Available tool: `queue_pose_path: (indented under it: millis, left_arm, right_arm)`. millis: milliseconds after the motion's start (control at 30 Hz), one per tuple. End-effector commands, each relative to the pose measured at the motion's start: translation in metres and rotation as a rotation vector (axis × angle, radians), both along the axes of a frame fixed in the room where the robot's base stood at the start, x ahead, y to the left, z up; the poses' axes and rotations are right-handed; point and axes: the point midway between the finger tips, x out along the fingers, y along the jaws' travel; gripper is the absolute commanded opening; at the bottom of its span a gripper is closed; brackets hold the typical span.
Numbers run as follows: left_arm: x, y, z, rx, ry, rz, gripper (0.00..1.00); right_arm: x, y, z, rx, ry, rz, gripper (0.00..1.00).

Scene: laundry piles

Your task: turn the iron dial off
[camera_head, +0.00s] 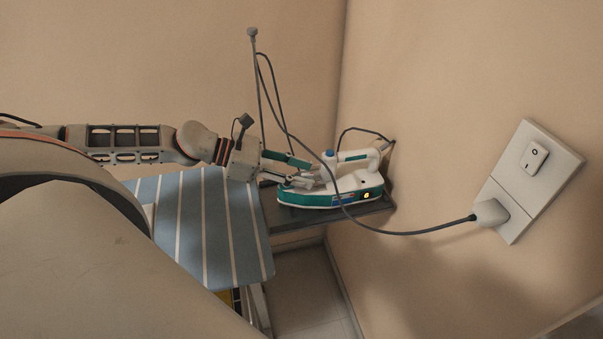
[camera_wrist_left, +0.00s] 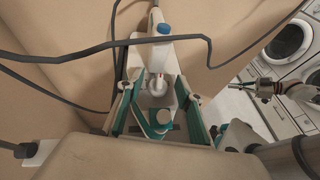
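The white and teal iron (camera_head: 345,199) stands on a dark rest (camera_head: 292,217) beyond the ironing board's end. A small orange display glows on its side. In the left wrist view, a white round knob (camera_wrist_left: 157,86) with a small red mark, apparently the dial, sits below the iron's handle (camera_wrist_left: 160,56). My left gripper (camera_head: 314,171) reaches over the iron from the left. In the wrist view its fingers (camera_wrist_left: 158,96) are spread on either side of the knob, with a visible gap. Whether they touch the iron is unclear. My right gripper may be the blurred part at the wrist view's right (camera_wrist_left: 266,90).
A striped blue ironing board (camera_head: 215,225) lies left of the iron. A dark cord (camera_head: 385,231) runs past the iron to a plug (camera_head: 490,213) in the wall socket (camera_head: 512,205). Walls stand close behind and right. Washing machines (camera_wrist_left: 289,42) show in the wrist view.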

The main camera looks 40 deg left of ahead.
Motion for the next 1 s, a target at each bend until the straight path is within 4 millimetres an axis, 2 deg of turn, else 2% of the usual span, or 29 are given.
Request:
queue_pose_path:
  millis: [400,433,567,767,1000]
  left_arm:
    - [0.002,-0.002,-0.001,0.001,-0.001,0.0,0.36]
    - [0.002,-0.002,-0.001,0.001,-0.001,0.0,0.33]
    - [0.002,-0.002,-0.001,0.0,-0.001,0.0,0.0]
    - [0.002,-0.002,0.0,-0.001,0.0,0.002,0.0]
    - [0.001,-0.003,0.002,0.0,0.0,0.049,0.0]
  right_arm:
    - [-0.002,-0.001,-0.006,-0.004,0.009,-0.001,0.0]
    - [-0.002,-0.002,-0.006,-0.004,0.009,-0.001,0.0]
    - [-0.002,-0.002,-0.006,-0.004,0.008,0.0,0.0]
    - [-0.001,-0.001,-0.003,-0.003,0.004,-0.001,0.0]
    - [0.001,-0.001,0.011,-0.002,-0.001,-0.001,0.0]
